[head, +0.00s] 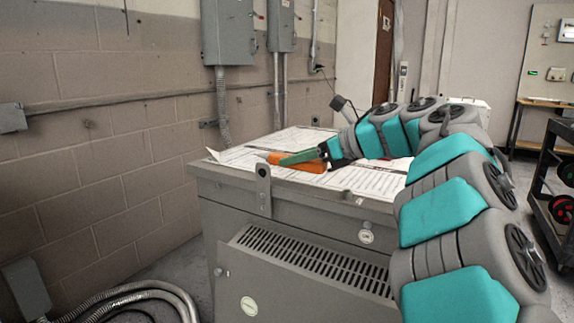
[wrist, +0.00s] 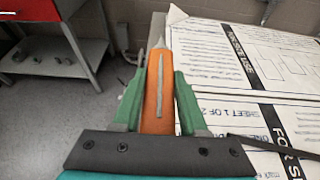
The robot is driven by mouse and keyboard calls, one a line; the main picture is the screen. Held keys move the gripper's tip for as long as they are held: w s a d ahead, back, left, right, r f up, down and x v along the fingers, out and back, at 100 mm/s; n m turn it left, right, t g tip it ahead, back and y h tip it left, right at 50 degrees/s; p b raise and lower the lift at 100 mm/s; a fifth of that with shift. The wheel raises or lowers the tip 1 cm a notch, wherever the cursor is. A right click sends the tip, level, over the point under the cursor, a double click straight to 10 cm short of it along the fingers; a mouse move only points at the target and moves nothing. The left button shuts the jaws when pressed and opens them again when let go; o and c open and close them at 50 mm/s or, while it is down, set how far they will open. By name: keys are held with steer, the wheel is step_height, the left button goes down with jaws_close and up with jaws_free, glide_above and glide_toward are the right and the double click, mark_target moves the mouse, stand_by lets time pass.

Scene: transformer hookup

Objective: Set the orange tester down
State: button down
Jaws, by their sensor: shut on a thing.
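The orange tester (head: 309,163) is a long orange stick-like tool, low over the papers on top of the grey transformer cabinet (head: 228,184). My gripper (head: 300,157), with green fingers, is shut on it. In the wrist view the tester (wrist: 153,103) lies lengthwise between the two green fingers of the gripper (wrist: 159,100), its pale pointed tip facing away and a grey strip along its upper face. I cannot tell whether the tester touches the papers beneath it.
Printed sheets (head: 372,181) cover much of the cabinet top; they also show in the wrist view (wrist: 240,65). Grey electrical boxes (head: 229,32) hang on the block wall behind. A dark cart (head: 548,190) stands at the right. Coiled conduit (head: 150,290) lies on the floor at lower left.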

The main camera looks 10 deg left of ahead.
mark_target(286, 181)
steer(key=shift+w+a+f+p, duration=0.15)
steer(key=shift+w+a, duration=0.3)
steer(key=shift+a, duration=0.25)
steer(key=shift+w+a+f+p, duration=0.15)
steer(key=shift+w+a, duration=0.3)
steer(key=shift+a, duration=0.25)
steer(key=shift+f, duration=1.6)
steer(key=c, duration=0.7)
jaws_free()
steer(key=shift+c, duration=0.2)
steer(key=shift+d, duration=0.1)
steer(key=b+v, duration=0.1)
steer(key=v, duration=1)
steer(key=shift+s+d+r, duration=0.15)
steer(key=shift+s+d, duration=0.05)
steer(key=shift+d, duration=0.25)
